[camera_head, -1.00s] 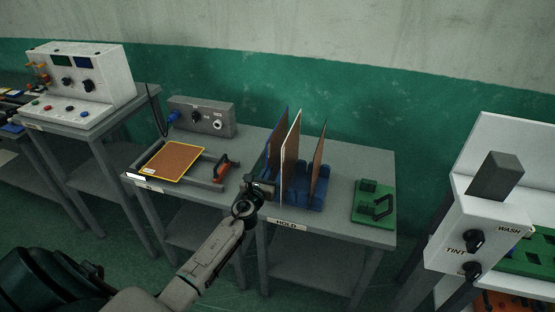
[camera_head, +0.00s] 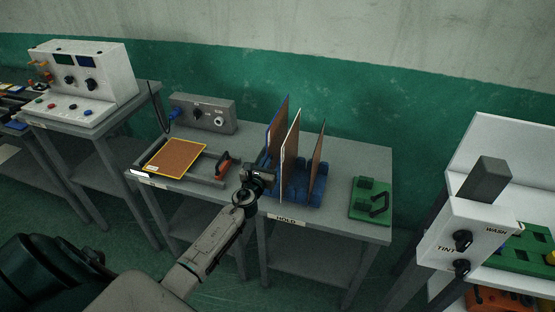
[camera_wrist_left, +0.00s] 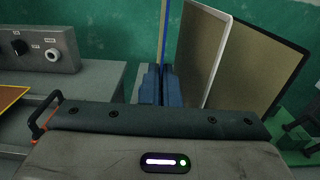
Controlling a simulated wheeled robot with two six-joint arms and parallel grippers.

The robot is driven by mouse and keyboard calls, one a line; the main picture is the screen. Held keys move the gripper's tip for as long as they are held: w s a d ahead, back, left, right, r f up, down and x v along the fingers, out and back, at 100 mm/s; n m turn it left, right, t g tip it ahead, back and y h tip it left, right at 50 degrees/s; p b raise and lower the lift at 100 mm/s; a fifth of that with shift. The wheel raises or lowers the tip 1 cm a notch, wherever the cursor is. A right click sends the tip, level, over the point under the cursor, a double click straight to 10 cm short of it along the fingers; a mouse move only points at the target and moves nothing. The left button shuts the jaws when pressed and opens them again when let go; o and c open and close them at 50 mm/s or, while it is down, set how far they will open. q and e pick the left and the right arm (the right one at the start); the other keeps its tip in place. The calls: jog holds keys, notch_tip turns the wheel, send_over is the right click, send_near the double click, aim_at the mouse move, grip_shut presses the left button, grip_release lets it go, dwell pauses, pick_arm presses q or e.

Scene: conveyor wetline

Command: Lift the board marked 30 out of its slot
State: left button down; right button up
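Three brown boards stand upright in a blue slotted rack (camera_head: 307,196) on the grey table: a blue-edged board (camera_head: 280,122) at the left, a white-edged board (camera_head: 291,150) in the middle and a dark-edged board (camera_head: 318,165) at the right. No number is readable on them. My left gripper (camera_head: 262,177) is at the near edge of the blue-edged board, which stands higher than the others; it appears shut on it, though the fingertips are hidden. In the left wrist view the blue-edged board (camera_wrist_left: 163,40) is seen edge-on, straight ahead. My right gripper is not in view.
A tray frame (camera_head: 207,181) with a yellow-edged board (camera_head: 178,157) lies left of the gripper. A grey control box (camera_head: 204,113) stands behind it. A green fixture with a handle (camera_head: 369,200) is right of the rack. A white machine (camera_head: 470,235) stands far right.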

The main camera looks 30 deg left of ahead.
pick_arm(q)
jog(key=shift+s+d, duration=0.1)
jog(key=s+d+p, duration=0.1)
jog(key=s+d, duration=0.4)
jog(key=s, duration=0.5)
jog(key=shift+s+d, duration=0.15)
jog(key=shift+d, duration=0.2)
dwell(0.3)
